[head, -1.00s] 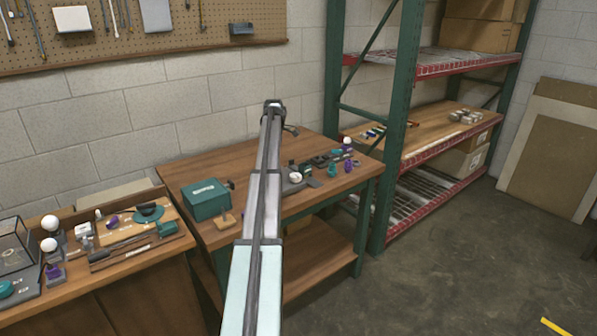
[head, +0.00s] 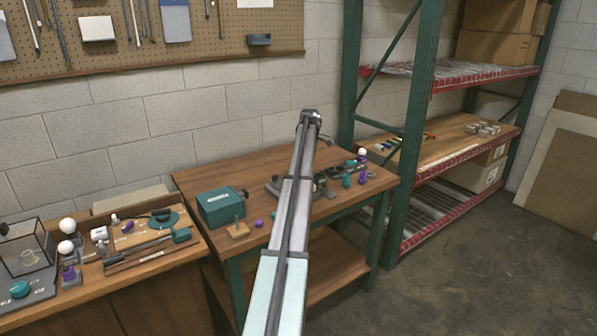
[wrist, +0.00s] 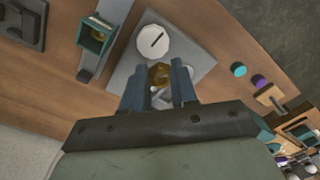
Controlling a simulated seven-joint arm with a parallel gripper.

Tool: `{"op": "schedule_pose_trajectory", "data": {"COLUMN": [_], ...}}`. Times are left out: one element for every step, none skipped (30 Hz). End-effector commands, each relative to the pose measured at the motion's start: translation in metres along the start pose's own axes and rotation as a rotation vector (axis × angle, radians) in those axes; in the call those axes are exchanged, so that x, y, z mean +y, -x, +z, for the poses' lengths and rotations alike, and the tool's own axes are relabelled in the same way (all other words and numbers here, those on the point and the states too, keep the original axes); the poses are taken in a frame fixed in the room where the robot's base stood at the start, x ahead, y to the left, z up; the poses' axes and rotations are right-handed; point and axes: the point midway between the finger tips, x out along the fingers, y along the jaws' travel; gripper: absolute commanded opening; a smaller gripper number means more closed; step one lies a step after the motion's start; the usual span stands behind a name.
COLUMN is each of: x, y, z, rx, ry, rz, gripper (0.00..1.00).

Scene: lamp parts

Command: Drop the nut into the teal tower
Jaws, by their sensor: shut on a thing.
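In the wrist view my gripper (wrist: 160,88) has its two blue-grey fingers closed around a brass-coloured nut (wrist: 159,74). It holds the nut over a grey plate (wrist: 196,62) that bears a white slotted disc (wrist: 153,42). The teal tower (wrist: 97,34) is an open-topped, box-like piece on a grey strip, up and left of my fingers. A yellowish part shows inside it. The nut and tower appear apart. In the head view my arm covers part of the workbench, and my fingers and the nut cannot be made out.
A teal box (head: 220,205) and a wooden block with a peg (head: 238,230) stand at the bench's left. A purple knob (head: 259,223) lies nearby. Small teal and purple parts (head: 347,181) stand at the right. A side table (head: 150,262) with lamp parts is at left.

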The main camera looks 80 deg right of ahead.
Motion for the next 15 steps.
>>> {"op": "schedule_pose_trajectory", "data": {"x": [0.023,0.031,0.042,0.050,0.058,0.067,0.074,0.081,0.089,0.094,0.098,0.101,0.100,0.100,0.099], "y": [0.001,0.001,0.001,0.001,0.001,0.002,0.002,0.002,0.003,0.004,0.004,0.005,0.005,0.005,0.004], "z": [0.014,0.020,0.028,0.032,0.036,0.040,0.042,0.044,0.042,0.042,0.042,0.041,0.041,0.041,0.041], "rx": [0.000,0.000,0.000,0.000,0.000,0.000,0.000,0.000,0.001,0.001,0.001,0.001,0.000,0.000,0.000], "ry": [-0.016,-0.021,-0.029,-0.026,-0.023,-0.014,-0.002,0.008,0.037,0.055,0.084,0.118,0.141,0.162,0.188], "rz": [-0.003,-0.004,-0.005,-0.005,-0.005,-0.005,-0.004,-0.004,-0.002,-0.001,0.001,0.003,0.004,0.005,0.007], "gripper": [0.00,0.00,0.00,0.00,0.00,0.00,0.00,0.00,0.00,0.00,0.00,0.00,0.00,0.00,0.00]}}
